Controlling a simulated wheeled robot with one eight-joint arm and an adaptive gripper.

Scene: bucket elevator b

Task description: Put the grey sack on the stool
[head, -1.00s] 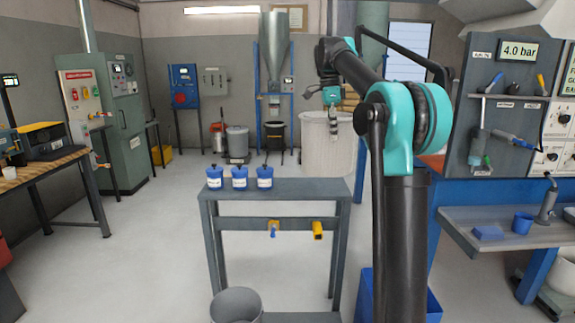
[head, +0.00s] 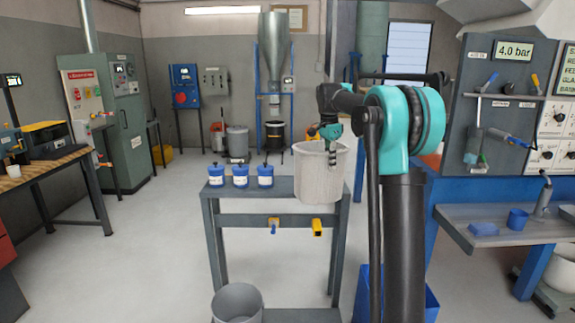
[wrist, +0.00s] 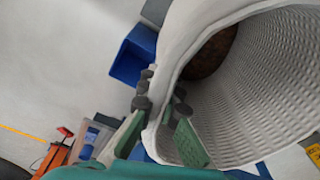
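The pale grey sack (head: 319,180) is a wide, open-topped woven cylinder. It hangs upright from my gripper (head: 332,153) at the right end of the grey bench, overlapping the bench top in the head view. In the wrist view my gripper (wrist: 161,100) has one finger on each side of the rim of the sack (wrist: 265,85), gripping its wall. Something brown lies at the bottom inside it. I cannot make out a stool with certainty in either view. Whether the sack touches the bench cannot be told.
The grey bench (head: 278,188) carries blue-lidded pots (head: 240,176) on its left half. A grey bin (head: 237,303) stands low in front. A blue bin (wrist: 132,55) is below the sack. A blue workstation (head: 490,190) stands right. Floor at left is clear.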

